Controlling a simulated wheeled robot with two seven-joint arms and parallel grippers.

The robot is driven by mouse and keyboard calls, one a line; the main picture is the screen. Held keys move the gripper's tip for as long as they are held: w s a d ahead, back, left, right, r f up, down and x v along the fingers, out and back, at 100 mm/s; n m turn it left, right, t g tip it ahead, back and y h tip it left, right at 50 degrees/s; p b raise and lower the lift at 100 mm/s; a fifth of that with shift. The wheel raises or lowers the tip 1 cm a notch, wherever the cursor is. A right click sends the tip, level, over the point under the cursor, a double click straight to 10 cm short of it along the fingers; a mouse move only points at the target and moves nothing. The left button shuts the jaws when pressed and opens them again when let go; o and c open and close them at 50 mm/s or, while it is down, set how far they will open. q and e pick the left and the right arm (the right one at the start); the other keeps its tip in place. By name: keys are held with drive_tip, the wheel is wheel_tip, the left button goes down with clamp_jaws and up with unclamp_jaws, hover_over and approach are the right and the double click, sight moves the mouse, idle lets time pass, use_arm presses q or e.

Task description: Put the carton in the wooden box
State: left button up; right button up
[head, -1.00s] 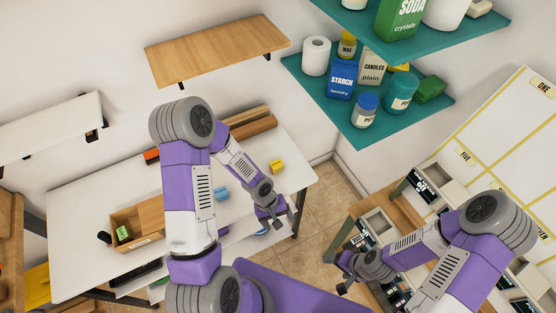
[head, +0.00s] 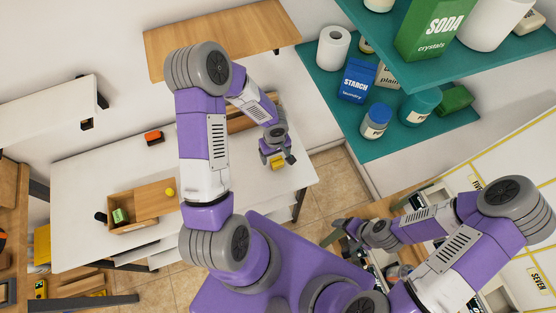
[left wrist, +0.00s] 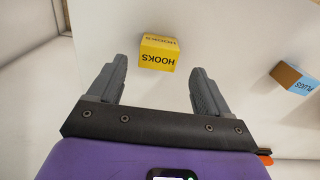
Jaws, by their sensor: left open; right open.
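The yellow carton (left wrist: 158,54), marked HOOKS, stands on the white table just beyond and between my left fingertips in the left wrist view, not gripped. In the head view the carton (head: 277,162) shows partly under my left gripper (head: 279,158), which is open. The wooden box (head: 133,228) sits at the left of the table. Its left part is open with a green item (head: 120,215) inside, and a wooden panel (head: 156,199) covers its right part. My right gripper (head: 341,226) is open and empty, at the right, away from the table.
A blue-and-brown carton marked PLUGS (left wrist: 294,78) stands to the right in the left wrist view. An orange item (head: 153,138) lies at the table's back. A wooden shelf (head: 215,35) hangs above.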

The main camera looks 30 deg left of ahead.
sight(276, 159)
use_arm(q)
wheel_tip(276, 159, down, 4)
drive_tip(key=shift+d+f, duration=0.15)
drive_tip(key=shift+f, duration=0.1)
drive_tip(key=shift+r, duration=0.1)
drive_tip(key=c, duration=1)
